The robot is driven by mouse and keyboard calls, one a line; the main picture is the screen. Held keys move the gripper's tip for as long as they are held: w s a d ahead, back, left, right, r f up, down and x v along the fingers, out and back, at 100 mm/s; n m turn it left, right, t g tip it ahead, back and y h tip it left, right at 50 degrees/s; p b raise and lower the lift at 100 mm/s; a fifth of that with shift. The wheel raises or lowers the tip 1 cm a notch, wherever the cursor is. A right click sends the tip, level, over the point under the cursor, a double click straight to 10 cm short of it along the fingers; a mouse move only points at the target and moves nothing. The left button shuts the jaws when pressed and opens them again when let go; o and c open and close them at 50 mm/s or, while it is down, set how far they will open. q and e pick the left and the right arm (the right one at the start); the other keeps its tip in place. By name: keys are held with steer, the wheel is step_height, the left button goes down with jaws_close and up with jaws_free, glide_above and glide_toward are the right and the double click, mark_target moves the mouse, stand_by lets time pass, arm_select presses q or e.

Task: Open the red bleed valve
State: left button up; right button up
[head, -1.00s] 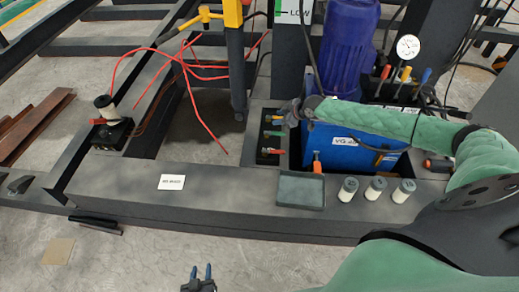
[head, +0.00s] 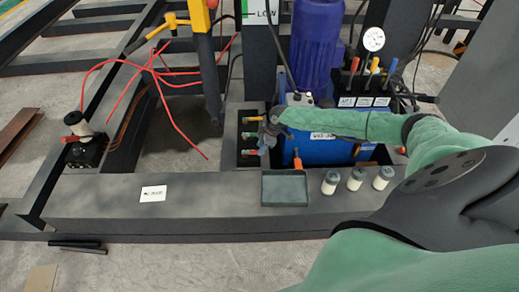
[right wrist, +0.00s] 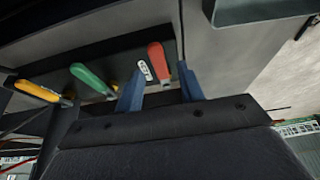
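The red bleed valve handle (right wrist: 157,60) shows in the right wrist view on a dark valve panel, beside a small white label (right wrist: 145,70), a green handle (right wrist: 90,78) and a yellow handle (right wrist: 38,91). In the head view the red handle (head: 249,152) is the lowest of that row, left of the blue tank. My right gripper (right wrist: 160,72) is open, its two blue fingers on either side of the red handle in the picture. I cannot tell whether they touch it. In the head view this gripper (head: 267,140) is at the panel's right edge. My left gripper is out of view.
A shallow grey tray (head: 285,201) and three white cylinders (head: 356,179) stand on the front beam. The blue tank (head: 325,152) is behind my right forearm. Red hoses (head: 160,75) loop at left.

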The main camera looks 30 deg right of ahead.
steer(key=shift+x, duration=0.9)
jaws_close()
steer(key=shift+w+d+f+n+b, duration=0.2)
steer(key=shift+w+n+b, duration=0.35)
steer(key=shift+b, duration=0.3)
steer(key=shift+w+d+r+n+g+y+b, duration=0.2)
steer(key=shift+w+n+g+y+b, duration=0.15)
steer(key=shift+n+b, duration=0.4)
